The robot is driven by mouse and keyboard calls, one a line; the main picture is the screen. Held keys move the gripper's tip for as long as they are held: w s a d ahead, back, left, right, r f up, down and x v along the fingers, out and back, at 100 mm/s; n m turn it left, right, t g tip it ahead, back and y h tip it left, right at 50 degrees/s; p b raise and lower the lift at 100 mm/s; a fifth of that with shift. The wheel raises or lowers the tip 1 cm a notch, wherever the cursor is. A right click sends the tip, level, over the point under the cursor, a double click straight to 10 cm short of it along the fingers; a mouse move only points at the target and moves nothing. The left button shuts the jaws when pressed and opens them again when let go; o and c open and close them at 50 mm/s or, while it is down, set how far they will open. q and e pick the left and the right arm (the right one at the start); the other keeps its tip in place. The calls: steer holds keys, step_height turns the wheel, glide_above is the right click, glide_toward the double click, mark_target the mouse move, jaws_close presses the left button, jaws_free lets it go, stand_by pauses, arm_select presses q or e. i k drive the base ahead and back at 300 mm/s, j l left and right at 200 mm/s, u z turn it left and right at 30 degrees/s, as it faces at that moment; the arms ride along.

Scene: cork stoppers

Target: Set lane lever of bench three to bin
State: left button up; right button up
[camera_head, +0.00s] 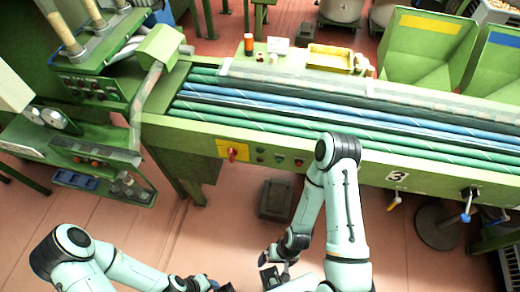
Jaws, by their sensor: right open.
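Bench three (345,160) is a long green bench with green and blue rollers along its top and a "3" plate (396,177) on its front. A lever with a yellow tip (393,203) hangs below the plate. A lever with a blue tip (466,212) hangs farther right. I cannot tell which one is the lane lever. My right gripper (275,275) is open and empty, low in front of the bench, well left of both levers. My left gripper (218,287) is at the bottom edge, partly cut off; its jaws are unclear.
A red rotary switch on a yellow plate (232,152) and several buttons sit on the bench front. Green hoppers with a yellow label (430,25) and a blue label (505,40) stand behind. A dark pedal box (275,200) lies on the floor. A green machine (90,90) stands left.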

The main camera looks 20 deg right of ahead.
mark_target(465, 218)
steer(key=j+z, duration=0.15)
steer(key=z, duration=3)
steer(key=i+l+u, duration=0.15)
steer(key=u, duration=0.95)
steer(key=i+l+u, duration=0.15)
steer(key=l+u, duration=0.2)
steer(key=l, duration=0.15)
steer(key=l+u, duration=0.35)
steer(key=l, duration=0.2)
steer(key=i+l+u, duration=0.1)
steer(key=l, duration=1.3)
steer(key=i+u, duration=0.05)
